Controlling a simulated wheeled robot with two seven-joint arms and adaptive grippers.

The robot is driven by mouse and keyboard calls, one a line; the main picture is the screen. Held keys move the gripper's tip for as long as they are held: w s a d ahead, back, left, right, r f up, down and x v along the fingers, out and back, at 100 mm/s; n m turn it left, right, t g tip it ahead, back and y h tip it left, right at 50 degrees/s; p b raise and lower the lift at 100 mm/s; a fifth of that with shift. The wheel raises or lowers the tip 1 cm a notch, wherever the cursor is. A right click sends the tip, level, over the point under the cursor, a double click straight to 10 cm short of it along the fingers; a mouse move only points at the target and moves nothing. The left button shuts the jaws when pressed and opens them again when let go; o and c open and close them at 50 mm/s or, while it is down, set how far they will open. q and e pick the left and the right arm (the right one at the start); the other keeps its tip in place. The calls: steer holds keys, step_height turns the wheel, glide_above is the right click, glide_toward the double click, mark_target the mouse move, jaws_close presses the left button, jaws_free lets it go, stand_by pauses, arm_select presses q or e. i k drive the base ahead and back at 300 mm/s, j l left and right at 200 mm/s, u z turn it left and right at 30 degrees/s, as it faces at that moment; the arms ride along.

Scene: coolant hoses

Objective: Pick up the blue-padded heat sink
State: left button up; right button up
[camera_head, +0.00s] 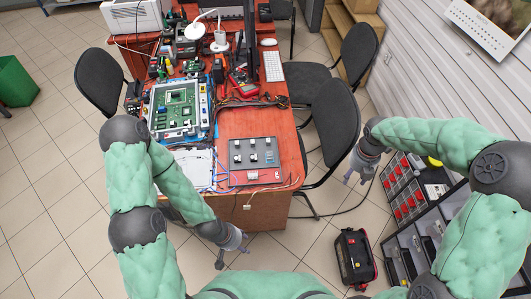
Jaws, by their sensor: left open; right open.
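A dark grey board (243,177) lies on the near end of the red-brown table, with several small parts on it. They are too small to tell for sure; one at the board's right side looks bluish and may be the blue-padded heat sink (269,156). My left gripper (233,256) is open and empty, low in front of the table's near edge, apart from the board. My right gripper (359,177) is open and empty, off the table's right side near a chair, also apart from the board.
A green circuit board in a frame (180,107) sits on the table behind white sheets (197,166). Cables run along the tabletop. Dark chairs (334,122) stand at the right side. A black toolbox (355,258) is on the floor, and red bins and drawers (401,188) are at right.

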mark_target(270, 157)
steer(key=i+j+u, duration=0.15)
steer(key=u, duration=0.2)
steer(key=i+j+u, duration=0.3)
steer(key=k, duration=0.05)
